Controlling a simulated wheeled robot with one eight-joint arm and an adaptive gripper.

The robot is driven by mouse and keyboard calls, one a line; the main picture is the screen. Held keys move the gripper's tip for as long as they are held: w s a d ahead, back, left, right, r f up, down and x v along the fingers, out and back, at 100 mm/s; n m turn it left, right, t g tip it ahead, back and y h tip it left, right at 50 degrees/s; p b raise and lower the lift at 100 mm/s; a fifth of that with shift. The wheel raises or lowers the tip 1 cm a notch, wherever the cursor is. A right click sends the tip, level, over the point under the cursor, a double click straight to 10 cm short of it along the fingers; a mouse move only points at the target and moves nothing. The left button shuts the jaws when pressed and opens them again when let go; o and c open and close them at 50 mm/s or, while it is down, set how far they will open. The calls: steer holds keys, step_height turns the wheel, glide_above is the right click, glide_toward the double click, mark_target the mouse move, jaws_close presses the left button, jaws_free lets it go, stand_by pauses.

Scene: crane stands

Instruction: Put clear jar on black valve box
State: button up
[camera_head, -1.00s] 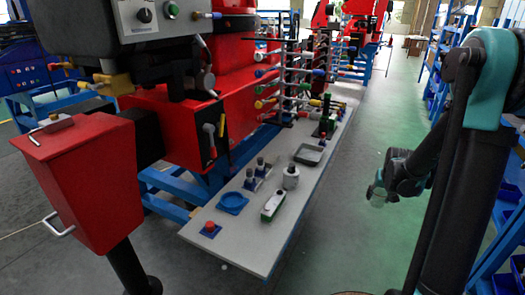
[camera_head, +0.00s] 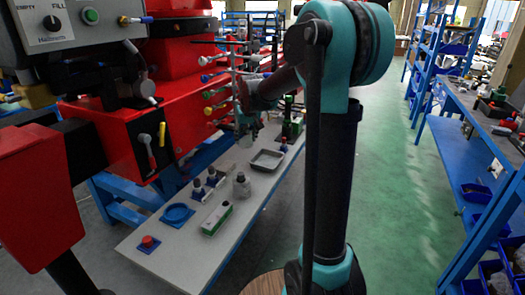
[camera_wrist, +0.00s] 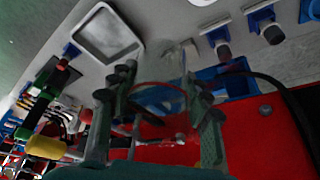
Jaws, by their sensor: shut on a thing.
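The clear jar (camera_wrist: 163,64) is see-through and sits between my fingers in the wrist view. My gripper (camera_wrist: 160,88) is shut on it, one finger on each side. In the head view my gripper (camera_head: 244,126) is small, beyond the grey tray and over the far part of the bench; the jar is hard to make out there. A black box face with grey and yellow lever handles (camera_head: 150,150) is on the red machine at the left; I cannot tell for certain that it is the black valve box. My gripper is well apart from it.
The grey bench (camera_head: 150,262) bears a grey tray (camera_head: 267,160), a blue round dish (camera_head: 178,214), a green-and-white case (camera_head: 217,218), a grey bottle (camera_head: 241,187) and a red button (camera_head: 147,241). Racks of coloured handles stand behind. The green floor at the right is open.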

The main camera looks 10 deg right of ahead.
steer(key=shift+w+a+r, duration=0.1)
steer(key=shift+w+r, duration=0.1)
steer(key=shift+w, duration=0.05)
step_height(320, 180, down, 20)
steer(key=shift+r, duration=0.25)
steer(key=shift+f, duration=0.15)
steer(key=o, duration=1.1)
steer(key=shift+o, duration=0.2)
